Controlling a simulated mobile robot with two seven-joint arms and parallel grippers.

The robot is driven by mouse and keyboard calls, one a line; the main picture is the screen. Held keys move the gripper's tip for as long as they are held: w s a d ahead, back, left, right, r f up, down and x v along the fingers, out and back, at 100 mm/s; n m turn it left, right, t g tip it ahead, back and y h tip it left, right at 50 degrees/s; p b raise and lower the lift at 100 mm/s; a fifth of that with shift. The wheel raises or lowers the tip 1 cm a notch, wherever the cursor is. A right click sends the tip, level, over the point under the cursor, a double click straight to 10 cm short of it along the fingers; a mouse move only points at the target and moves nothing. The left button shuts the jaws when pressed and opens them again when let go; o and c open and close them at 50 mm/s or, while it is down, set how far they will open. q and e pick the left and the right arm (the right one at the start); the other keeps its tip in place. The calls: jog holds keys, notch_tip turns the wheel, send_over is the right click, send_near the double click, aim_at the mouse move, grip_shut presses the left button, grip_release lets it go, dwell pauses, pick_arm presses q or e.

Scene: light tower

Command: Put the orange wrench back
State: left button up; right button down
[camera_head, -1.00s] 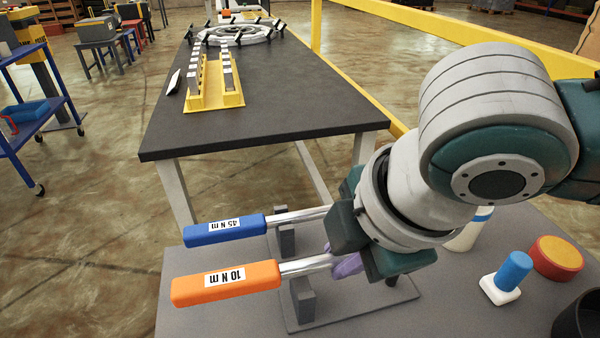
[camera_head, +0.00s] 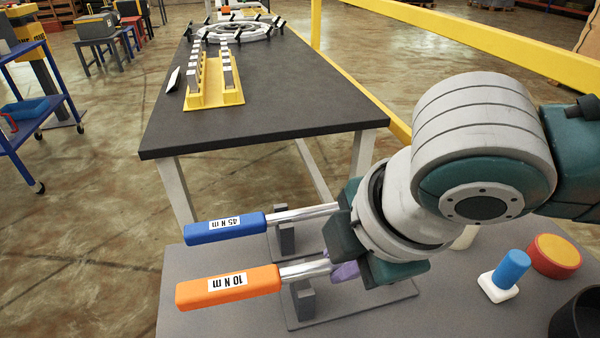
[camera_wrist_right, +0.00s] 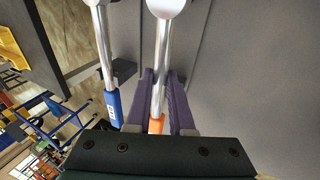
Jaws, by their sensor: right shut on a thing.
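The orange wrench (camera_head: 228,287), labelled 10 N m, lies level with its handle to the left. My right gripper (camera_head: 345,271) is shut on its metal shaft; in the right wrist view, purple fingers (camera_wrist_right: 163,108) flank the shaft (camera_wrist_right: 159,68). The shaft passes over a grey upright block (camera_head: 304,300) of the holder base (camera_head: 350,308); I cannot tell whether it touches. The blue wrench (camera_head: 224,229), labelled 45 N m, lies parallel behind it over another block (camera_head: 287,238). In the head view my gripper hides both wrench heads. My left gripper is not in view.
On the grey table (camera_head: 180,320), a blue-topped white piece (camera_head: 512,268), a red-yellow round piece (camera_head: 555,256) and a dark cup (camera_head: 578,318) stand at right. Beyond, a dark table (camera_head: 290,110) bears a yellow rack (camera_head: 212,97).

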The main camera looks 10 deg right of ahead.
jog(key=shift+f+b, duration=0.3)
jog(key=shift+f, duration=0.5)
jog(key=c, duration=0.7)
grip_release()
jog(key=p+v, duration=0.3)
jog(key=v, duration=0.7)
